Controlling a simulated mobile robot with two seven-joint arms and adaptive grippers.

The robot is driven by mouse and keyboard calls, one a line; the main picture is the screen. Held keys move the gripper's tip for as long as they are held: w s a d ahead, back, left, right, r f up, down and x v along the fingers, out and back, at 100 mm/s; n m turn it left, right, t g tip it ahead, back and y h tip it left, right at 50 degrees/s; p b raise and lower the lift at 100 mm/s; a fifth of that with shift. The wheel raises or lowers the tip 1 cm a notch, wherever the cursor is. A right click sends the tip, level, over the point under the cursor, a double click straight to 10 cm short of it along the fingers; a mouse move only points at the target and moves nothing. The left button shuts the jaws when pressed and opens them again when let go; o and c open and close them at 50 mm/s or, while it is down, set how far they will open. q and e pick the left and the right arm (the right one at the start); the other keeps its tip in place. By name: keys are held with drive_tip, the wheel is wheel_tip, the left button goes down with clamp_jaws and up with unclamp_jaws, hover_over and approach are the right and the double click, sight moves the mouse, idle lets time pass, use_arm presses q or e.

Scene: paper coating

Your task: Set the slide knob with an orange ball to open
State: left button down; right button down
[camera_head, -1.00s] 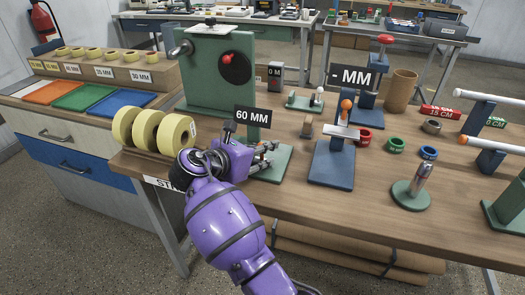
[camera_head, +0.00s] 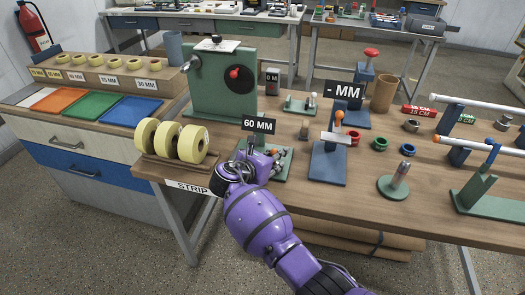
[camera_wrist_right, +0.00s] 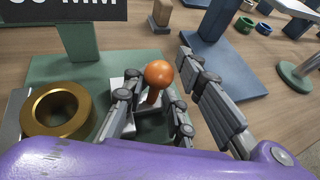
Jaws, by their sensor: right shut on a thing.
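The slide knob's orange ball (camera_wrist_right: 158,73) sits on a short stem over a pale slotted block on a green base (camera_wrist_right: 70,68), under the 60 MM sign (camera_head: 258,125). My purple right gripper (camera_head: 277,159) is low over this green base. In the right wrist view its dark fingers (camera_wrist_right: 155,108) stand on both sides of the stem, shut on the knob just below the ball. The fingers hide part of the stem and slot, so I cannot tell the slider's exact position. My left gripper is not in view.
A brass ring (camera_wrist_right: 57,109) lies close left of the fingers. A blue stand (camera_head: 328,163) with another orange ball is to the right. Yellow tape rolls (camera_head: 168,142) stand at the left, and a green press frame (camera_head: 222,85) is behind. The front right tabletop is partly clear.

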drive_tip(key=shift+s+d+r, duration=0.1)
drive_tip(key=shift+s+d, duration=0.1)
drive_tip(key=shift+d, duration=0.65)
drive_tip(key=shift+s, duration=0.1)
drive_tip(key=c, duration=1.8)
unclamp_jaws()
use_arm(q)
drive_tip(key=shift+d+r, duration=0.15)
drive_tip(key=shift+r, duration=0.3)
use_arm(e)
drive_tip(key=shift+o, duration=0.2)
drive_tip(key=shift+s+r, duration=0.1)
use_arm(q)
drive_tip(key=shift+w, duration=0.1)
use_arm(e)
drive_tip(key=shift+a, duration=0.2)
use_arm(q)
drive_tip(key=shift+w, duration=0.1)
use_arm(e)
drive_tip(key=v, duration=1.2)
